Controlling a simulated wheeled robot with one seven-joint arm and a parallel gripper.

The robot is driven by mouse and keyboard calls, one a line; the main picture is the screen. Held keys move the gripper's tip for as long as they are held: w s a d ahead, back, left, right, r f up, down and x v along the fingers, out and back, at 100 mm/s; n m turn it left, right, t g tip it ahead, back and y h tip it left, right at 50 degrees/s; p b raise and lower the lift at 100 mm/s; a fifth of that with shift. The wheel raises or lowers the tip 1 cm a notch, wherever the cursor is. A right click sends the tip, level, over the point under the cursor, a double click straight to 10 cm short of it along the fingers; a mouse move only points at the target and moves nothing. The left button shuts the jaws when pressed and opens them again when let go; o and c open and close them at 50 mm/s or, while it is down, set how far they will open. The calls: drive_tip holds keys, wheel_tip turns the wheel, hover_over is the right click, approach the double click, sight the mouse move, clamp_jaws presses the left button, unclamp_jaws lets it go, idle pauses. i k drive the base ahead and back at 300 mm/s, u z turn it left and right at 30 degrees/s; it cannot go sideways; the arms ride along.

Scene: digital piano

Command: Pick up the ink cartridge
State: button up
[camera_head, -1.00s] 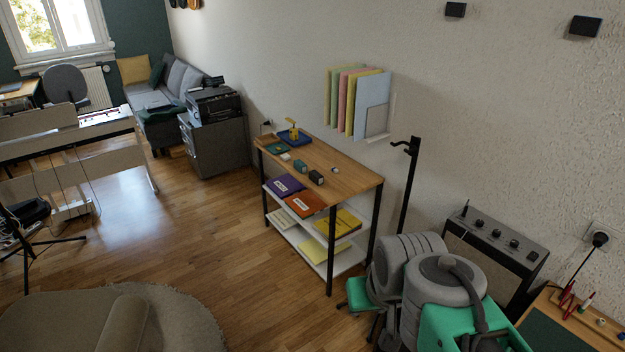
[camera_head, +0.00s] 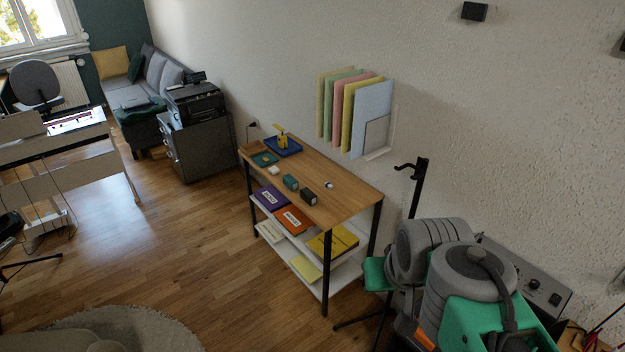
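A wooden-topped shelf unit (camera_head: 345,195) stands against the wall in the head view. On its top are small box-shaped items: a teal one (camera_head: 290,182), a dark one (camera_head: 308,196) and a small white one (camera_head: 273,170). One of these may be the ink cartridge, but they are too small for me to tell which. My folded grey and green arm (camera_head: 470,270) is at the lower right, apart from the shelf top. My gripper's fingers do not show.
The shelf top also carries a blue tray (camera_head: 290,150) with a yellow item and a small green tray (camera_head: 264,159). Purple and orange folders (camera_head: 293,219) lie below. A black stand (camera_head: 415,190) is right of the shelf. Wooden floor (camera_head: 190,230) is clear in front.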

sight(311, 197)
drive_tip(key=u, duration=0.45)
drive_tip(key=i, duration=1.75)
drive_tip(key=u, duration=0.65)
